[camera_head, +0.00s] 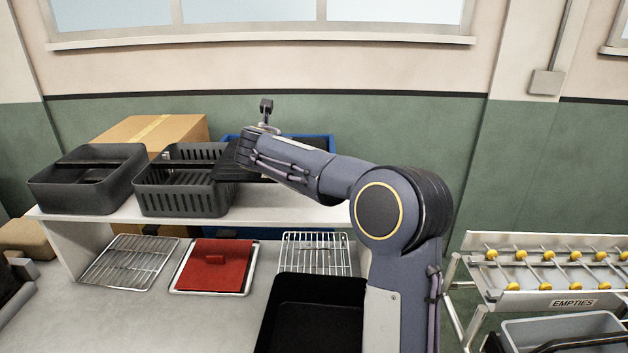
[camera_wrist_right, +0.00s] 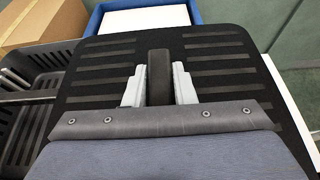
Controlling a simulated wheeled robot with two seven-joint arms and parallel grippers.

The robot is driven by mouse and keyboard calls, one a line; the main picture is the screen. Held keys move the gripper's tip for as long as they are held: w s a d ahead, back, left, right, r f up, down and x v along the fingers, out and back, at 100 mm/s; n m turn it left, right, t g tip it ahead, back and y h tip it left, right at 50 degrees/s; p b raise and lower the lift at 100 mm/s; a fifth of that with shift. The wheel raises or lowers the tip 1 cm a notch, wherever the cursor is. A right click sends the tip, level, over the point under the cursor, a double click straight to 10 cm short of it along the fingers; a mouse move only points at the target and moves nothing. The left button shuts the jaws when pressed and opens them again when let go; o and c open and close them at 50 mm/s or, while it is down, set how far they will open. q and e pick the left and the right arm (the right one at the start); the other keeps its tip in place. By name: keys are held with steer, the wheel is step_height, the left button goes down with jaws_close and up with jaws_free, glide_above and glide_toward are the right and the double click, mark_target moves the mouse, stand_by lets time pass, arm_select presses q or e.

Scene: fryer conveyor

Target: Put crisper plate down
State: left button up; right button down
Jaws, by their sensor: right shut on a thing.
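The crisper plate (camera_wrist_right: 210,50) is a black slotted plate with rounded corners. In the right wrist view, the pale fingers of my right gripper (camera_wrist_right: 159,80) are shut on its upright black handle (camera_wrist_right: 159,72). In the head view, the plate (camera_head: 228,164) shows as a dark slab above the shelf, at the right side of the slatted dark basket (camera_head: 180,203). My arm and wrist hide much of it and the fingers. I cannot tell whether the plate touches the basket or shelf.
A dark basket (camera_head: 65,195) stands left on the shelf (camera_head: 290,210), with a cardboard box (camera_head: 150,130) and a blue crate (camera_head: 320,140) behind. Below are wire racks (camera_head: 128,262), a red item on a tray (camera_head: 215,265) and a black bin (camera_head: 310,315). The EMPTIES rack (camera_head: 560,300) is right.

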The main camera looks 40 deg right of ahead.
steer(key=d, duration=0.1)
steer(key=s+d+f, duration=0.1)
steer(key=d, duration=0.2)
steer(key=shift+s+d+f, duration=0.35)
steer(key=shift+f, duration=0.05)
steer(key=d+f, duration=0.2)
steer(key=s+d+f, duration=0.1)
steer(key=d+f, duration=0.1)
steer(key=f, duration=0.1)
steer(key=shift+s+d+f, duration=0.15)
steer(key=shift+d+f, duration=0.05)
steer(key=shift+f, duration=0.05)
steer(key=f+b, duration=0.1)
steer(key=f, duration=0.2)
steer(key=shift+s+d+f+b, duration=0.2)
steer(key=shift+d+b, duration=0.15)
steer(key=shift+d, duration=0.05)
steer(key=shift+f, duration=0.25)
steer(key=shift+f, duration=0.1)
steer(key=c, duration=1.2)
jaws_free()
